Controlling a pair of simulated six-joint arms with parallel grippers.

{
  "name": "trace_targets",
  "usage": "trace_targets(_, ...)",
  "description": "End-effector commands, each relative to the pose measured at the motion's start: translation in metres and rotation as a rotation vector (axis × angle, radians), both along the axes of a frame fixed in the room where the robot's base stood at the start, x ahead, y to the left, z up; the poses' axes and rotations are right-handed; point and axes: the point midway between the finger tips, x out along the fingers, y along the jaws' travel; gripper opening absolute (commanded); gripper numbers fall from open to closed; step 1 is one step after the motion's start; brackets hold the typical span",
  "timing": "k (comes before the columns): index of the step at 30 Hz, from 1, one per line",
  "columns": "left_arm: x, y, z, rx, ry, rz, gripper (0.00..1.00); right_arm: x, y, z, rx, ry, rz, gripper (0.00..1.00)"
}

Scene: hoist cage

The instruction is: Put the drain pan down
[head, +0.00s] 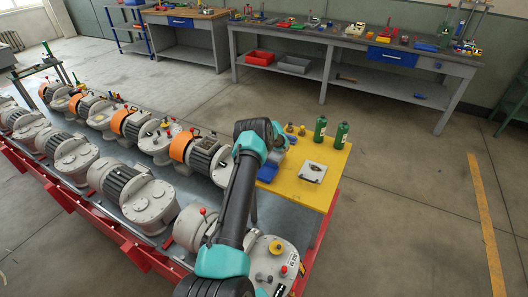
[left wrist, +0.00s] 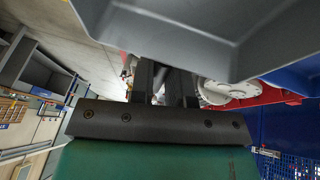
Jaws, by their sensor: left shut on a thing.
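The drain pan appears to be the large blue-grey, rimmed piece (left wrist: 235,28) across the top of the left wrist view; only part of it shows. My left gripper (left wrist: 162,78) is shut on it, with the two dark fingers reaching up to its edge. The exact contact is hard to make out. In the head view my arm rises from the bottom middle over the near end of the bench and hides its gripper. A small blue piece (head: 267,171) shows beside the arm there; I cannot tell whether it is the pan. My right gripper is not in view.
A yellow tabletop (head: 313,188) carries two green bottles (head: 320,128) and a white plate-like item (head: 313,172). Several grey gear motors (head: 148,202) crowd the red-framed bench to the left. A long workbench (head: 350,47) stands behind. The floor at the right is clear.

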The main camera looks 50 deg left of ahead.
Motion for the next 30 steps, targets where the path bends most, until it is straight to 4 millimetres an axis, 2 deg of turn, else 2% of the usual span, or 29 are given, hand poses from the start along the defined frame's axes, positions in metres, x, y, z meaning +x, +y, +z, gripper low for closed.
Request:
trace_targets(4, 0.0005, 0.0004, -0.0131, 0.002, -0.002, 0.001, 0.0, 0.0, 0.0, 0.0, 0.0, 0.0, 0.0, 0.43)
trace_targets(16, 0.0005, 0.0004, -0.0166, 0.001, -0.002, 0.001, 0.0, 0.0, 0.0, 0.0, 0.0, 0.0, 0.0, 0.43)
trace_targets(17, 0.0004, 0.0004, -0.0164, 0.001, -0.002, 0.001, 0.19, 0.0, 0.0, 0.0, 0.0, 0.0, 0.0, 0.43)
trace_targets(24, 0.0003, 0.0003, -0.0163, 0.001, -0.002, 0.001, 0.42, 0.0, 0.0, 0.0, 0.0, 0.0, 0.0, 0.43)
trace_targets(30, 0.0003, 0.0003, -0.0163, 0.001, -0.002, 0.001, 0.42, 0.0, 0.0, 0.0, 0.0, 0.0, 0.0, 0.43)
